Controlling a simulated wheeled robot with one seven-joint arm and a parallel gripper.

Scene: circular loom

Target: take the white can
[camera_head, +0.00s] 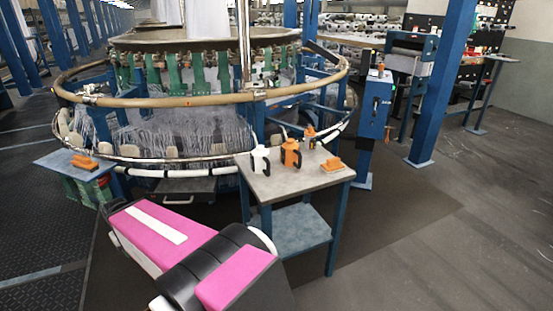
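The white can (260,161) stands upright near the left back part of a small grey-topped table (287,184) with blue legs. An orange can (291,154) with a dark handle stands just to its right. My pink, black and white arm reaches in from the bottom of the picture, in front of and below the table. My gripper is not visible in this view, so its state and its distance from the white can do not show.
Another orange can (309,133) stands behind, and an orange item (333,165) lies at the table's right. The circular loom (200,99) with its ring rails rises close behind the table. A blue control post (375,110) stands behind right. Floor at right is clear.

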